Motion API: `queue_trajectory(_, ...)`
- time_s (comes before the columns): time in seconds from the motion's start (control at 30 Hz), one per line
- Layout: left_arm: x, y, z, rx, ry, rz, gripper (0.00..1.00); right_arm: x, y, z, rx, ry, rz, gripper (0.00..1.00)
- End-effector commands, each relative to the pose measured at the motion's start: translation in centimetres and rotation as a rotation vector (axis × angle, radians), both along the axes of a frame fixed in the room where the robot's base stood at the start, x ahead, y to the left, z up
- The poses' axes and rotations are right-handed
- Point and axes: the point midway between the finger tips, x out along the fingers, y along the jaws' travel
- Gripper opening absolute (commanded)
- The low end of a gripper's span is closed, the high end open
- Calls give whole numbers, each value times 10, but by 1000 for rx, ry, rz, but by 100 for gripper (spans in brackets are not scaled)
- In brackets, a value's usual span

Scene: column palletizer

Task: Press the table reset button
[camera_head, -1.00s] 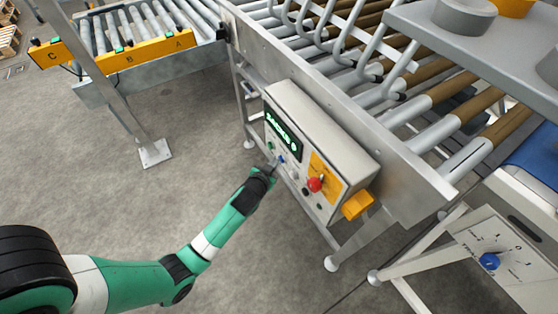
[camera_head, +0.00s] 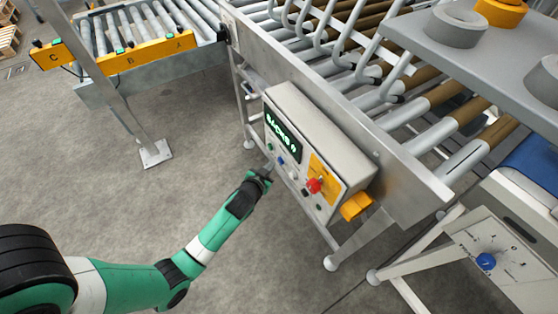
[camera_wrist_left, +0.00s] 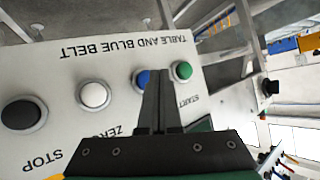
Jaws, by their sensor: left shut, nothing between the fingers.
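The control box (camera_head: 318,135) is a pale panel on the roller table's side, with a lit green display (camera_head: 283,137). Its blue button (camera_head: 281,160) sits below the display; the wrist view shows it (camera_wrist_left: 142,79) partly behind my fingers, its label hidden. Beside it are a green button (camera_wrist_left: 182,71) marked START, a white one (camera_wrist_left: 94,95) marked ZERO and a black one (camera_wrist_left: 22,114) marked STOP. The panel reads "TABLE AND BLUE BELT", upside down. My left gripper (camera_head: 268,168) is shut and empty, just in front of the panel near the blue button. Contact is not visible.
A red knob (camera_head: 314,186) on a yellow plate and a yellow block (camera_head: 356,206) are on the box's right part. The roller table (camera_head: 400,150) stands above. A second panel with a blue dial (camera_head: 486,261) is at lower right.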

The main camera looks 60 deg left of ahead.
Motion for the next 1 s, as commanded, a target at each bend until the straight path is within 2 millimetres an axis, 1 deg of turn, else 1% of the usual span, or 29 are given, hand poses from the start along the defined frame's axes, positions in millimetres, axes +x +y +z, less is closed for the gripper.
queue_trajectory(0.17, -1, 0, 0, -1, 1, 0, 0, 0, 0, 0, 0, 0, 0, 100)
queue_trajectory(0.23, -4, 0, 0, -1, 2, 0, 0, 0, 0, 3, 0, 0, 0, 100)
queue_trajectory(0.5, -31, -1, 2, -1, 3, 1, 0, 0, 0, 19, 0, 0, 0, 100)
queue_trajectory(0.7, -48, -1, 1, -1, 3, 1, 0, 0, 0, 27, 0, 0, 0, 100)
queue_trajectory(1.0, -50, -2, -1, -1, 1, 0, 0, 0, 0, 27, 0, 0, 0, 100)
